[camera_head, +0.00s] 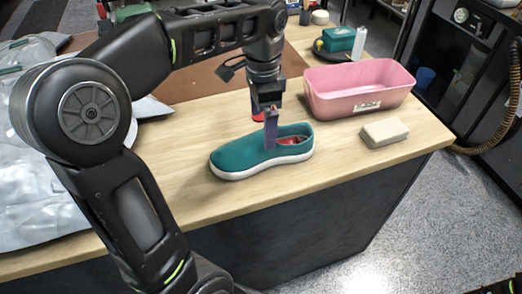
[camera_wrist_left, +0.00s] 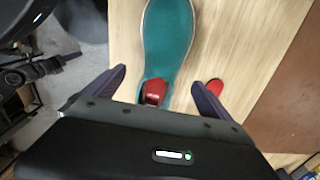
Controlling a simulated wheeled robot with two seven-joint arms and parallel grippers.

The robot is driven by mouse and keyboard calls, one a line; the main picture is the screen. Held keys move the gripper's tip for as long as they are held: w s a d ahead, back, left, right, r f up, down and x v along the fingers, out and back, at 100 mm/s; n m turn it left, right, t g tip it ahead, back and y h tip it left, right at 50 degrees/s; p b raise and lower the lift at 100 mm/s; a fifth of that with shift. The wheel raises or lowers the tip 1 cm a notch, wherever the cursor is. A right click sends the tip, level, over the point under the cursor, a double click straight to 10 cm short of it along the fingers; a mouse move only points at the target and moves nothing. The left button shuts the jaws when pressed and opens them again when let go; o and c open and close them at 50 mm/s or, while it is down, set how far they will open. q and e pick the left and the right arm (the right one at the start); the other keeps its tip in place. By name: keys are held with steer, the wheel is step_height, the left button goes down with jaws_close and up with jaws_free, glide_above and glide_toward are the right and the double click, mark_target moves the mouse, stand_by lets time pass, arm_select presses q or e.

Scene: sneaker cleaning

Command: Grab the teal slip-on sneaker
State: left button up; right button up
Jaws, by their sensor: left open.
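The teal slip-on sneaker (camera_head: 245,155) has a white sole and stands upright on the wooden table near its front edge, toe to the left. A red patch shows inside its opening. My left gripper (camera_head: 270,140) points down over the sneaker's opening. In the left wrist view, its open fingers (camera_wrist_left: 160,82) appear on either side of the heel end of the sneaker (camera_wrist_left: 168,38), with nothing gripped. Whether the fingertips touch the shoe cannot be told.
A pink tub (camera_head: 350,102) stands behind right of the sneaker, with a beige block (camera_head: 384,132) before it. A small red item (camera_head: 257,117) lies just behind the sneaker. Clear plastic bags (camera_head: 30,170) lie at left. A brown mat (camera_head: 205,80) lies behind.

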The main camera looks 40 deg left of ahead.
mark_target(261, 133)
arm_select(q)
steer(key=shift+f, duration=0.6)
steer(key=shift+a+f+p, duration=0.15)
steer(key=shift+f+p, duration=0.05)
steer(key=shift+f, duration=1.1)
steer(key=shift+a+f+p, duration=0.1)
steer(key=shift+f+p, duration=0.05)
steer(key=shift+f, duration=1.15)
steer(key=shift+c, duration=0.2)
steer(key=c, duration=1.8)
steer(key=shift+o, duration=0.2)
steer(key=shift+r, duration=0.1)
